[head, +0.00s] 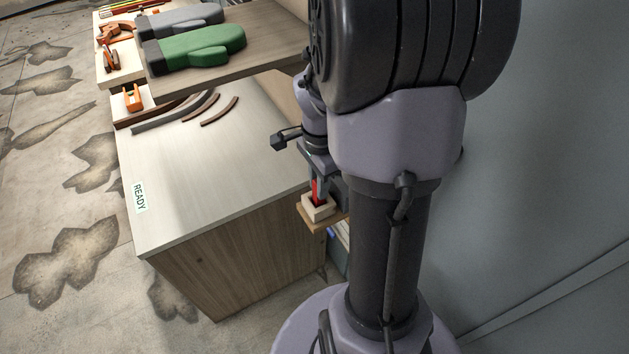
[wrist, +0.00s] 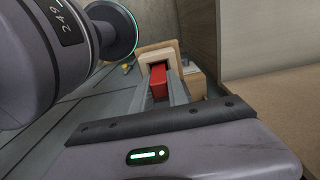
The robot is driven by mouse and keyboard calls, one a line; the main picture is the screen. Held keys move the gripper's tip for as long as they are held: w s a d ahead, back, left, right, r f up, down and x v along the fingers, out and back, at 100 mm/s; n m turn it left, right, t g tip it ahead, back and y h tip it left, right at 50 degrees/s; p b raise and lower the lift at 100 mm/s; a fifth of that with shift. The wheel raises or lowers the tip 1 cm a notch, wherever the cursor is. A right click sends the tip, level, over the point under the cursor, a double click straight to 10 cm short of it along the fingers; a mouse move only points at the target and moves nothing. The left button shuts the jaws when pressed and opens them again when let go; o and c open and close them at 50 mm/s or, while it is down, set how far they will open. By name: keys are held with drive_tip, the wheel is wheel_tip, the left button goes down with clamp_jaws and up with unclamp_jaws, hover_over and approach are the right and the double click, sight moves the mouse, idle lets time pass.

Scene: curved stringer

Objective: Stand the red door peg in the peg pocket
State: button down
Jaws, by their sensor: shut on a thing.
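The red door peg (head: 316,189) is between the fingers of my gripper (head: 317,180), which is shut on it. The peg points down into or just over the pale wooden peg pocket (head: 318,212), a small block on a wooden ledge beside the bench. In the wrist view the red peg (wrist: 159,82) sits between the fingertips of my gripper (wrist: 161,88), with the pale pocket (wrist: 157,56) around or just beyond its far end. I cannot tell how deep the peg is in the pocket; its lower end is hidden.
The bench top (head: 205,165) with a READY label (head: 139,197) is to the left. Dark curved strips (head: 219,112) lie at its back. A raised shelf (head: 265,40) holds green and grey gloves (head: 200,47). A plain wall is at the right.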

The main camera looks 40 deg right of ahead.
drive_tip(key=shift+r, duration=0.1)
drive_tip(key=c, duration=1.3)
unclamp_jaws()
